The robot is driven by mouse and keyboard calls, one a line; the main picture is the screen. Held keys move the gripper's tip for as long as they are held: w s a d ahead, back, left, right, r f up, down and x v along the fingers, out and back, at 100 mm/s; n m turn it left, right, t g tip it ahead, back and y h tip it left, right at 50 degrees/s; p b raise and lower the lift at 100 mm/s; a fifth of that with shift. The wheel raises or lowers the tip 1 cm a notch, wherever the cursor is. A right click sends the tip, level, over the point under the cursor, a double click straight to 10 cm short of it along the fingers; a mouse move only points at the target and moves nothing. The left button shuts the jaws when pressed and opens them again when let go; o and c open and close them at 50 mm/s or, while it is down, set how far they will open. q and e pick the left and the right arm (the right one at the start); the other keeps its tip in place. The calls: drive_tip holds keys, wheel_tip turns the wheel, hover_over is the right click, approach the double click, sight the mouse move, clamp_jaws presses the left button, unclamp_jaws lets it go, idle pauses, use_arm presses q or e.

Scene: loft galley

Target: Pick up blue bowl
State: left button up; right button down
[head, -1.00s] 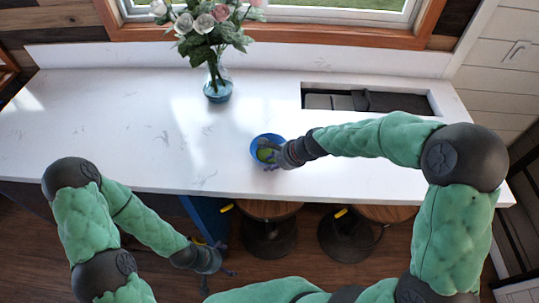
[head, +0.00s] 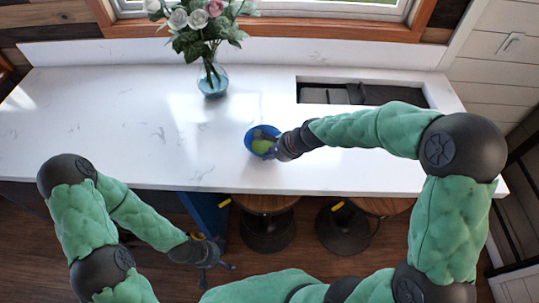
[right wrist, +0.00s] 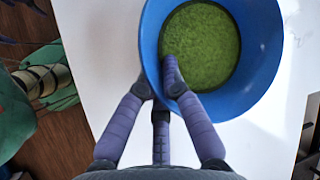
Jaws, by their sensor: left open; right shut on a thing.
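The blue bowl (head: 249,143) is on or just above the white counter near its front edge; I cannot tell if it touches the counter. It holds something green, which fills its middle in the right wrist view (right wrist: 264,75). My right gripper (head: 270,143) is shut on the bowl's near rim, with one finger inside over the green contents and the others outside, as the right wrist view (right wrist: 163,85) shows. My left gripper (head: 217,258) is open and empty, low in front of the counter and away from the bowl.
A glass vase with flowers (head: 212,80) stands behind the bowl to the left. A sink opening (head: 365,93) lies at the back right of the counter (head: 100,120). Stools (head: 265,205) stand below the front edge. The left of the counter is clear.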

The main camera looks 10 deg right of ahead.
drive_tip(key=s+d+r+p, duration=0.1)
drive_tip(key=s+r+p, duration=0.2)
drive_tip(key=s+r, duration=0.8)
drive_tip(key=s, duration=0.2)
drive_tip(key=shift+s+d+r+p, duration=0.3)
drive_tip(key=shift+s+d+r, duration=0.1)
